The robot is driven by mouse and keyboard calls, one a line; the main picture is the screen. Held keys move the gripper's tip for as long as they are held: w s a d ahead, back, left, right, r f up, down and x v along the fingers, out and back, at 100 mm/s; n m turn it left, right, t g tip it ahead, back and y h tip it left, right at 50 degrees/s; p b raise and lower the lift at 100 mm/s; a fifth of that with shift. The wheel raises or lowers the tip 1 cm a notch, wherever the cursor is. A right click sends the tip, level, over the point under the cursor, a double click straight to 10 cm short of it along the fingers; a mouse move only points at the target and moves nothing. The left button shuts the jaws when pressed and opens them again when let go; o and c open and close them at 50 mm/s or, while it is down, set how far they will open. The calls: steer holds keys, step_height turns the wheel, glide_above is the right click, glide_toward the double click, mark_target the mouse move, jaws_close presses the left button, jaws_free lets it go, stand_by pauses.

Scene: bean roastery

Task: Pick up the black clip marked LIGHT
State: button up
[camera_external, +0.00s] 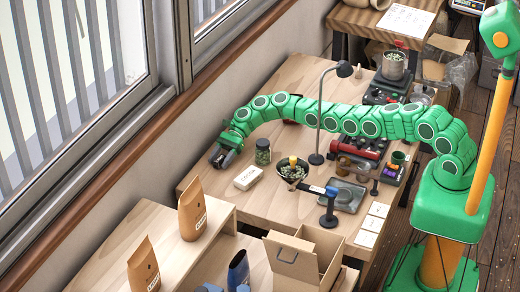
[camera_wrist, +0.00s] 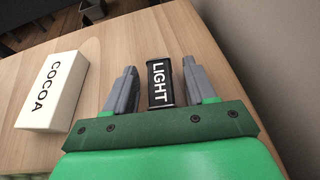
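The black clip marked LIGHT (camera_wrist: 160,83) lies on the wooden table in the wrist view, with its white lettering facing up. My gripper (camera_wrist: 160,88) is open, with one grey finger on each side of the clip and a visible gap on both sides. In the external view my gripper (camera_external: 222,157) is low over the far left edge of the table, at the end of my outstretched green arm. The clip is too small and covered there to make out clearly.
A white block marked COCOA (camera_wrist: 52,91) lies left of my gripper; it also shows in the external view (camera_external: 248,178). A jar of green beans (camera_external: 263,152) stands close by. A lamp (camera_external: 319,120) stands farther right. The wall is close beyond the table edge.

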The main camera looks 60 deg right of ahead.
steer(key=c, duration=1)
steer(key=shift+r, duration=0.1)
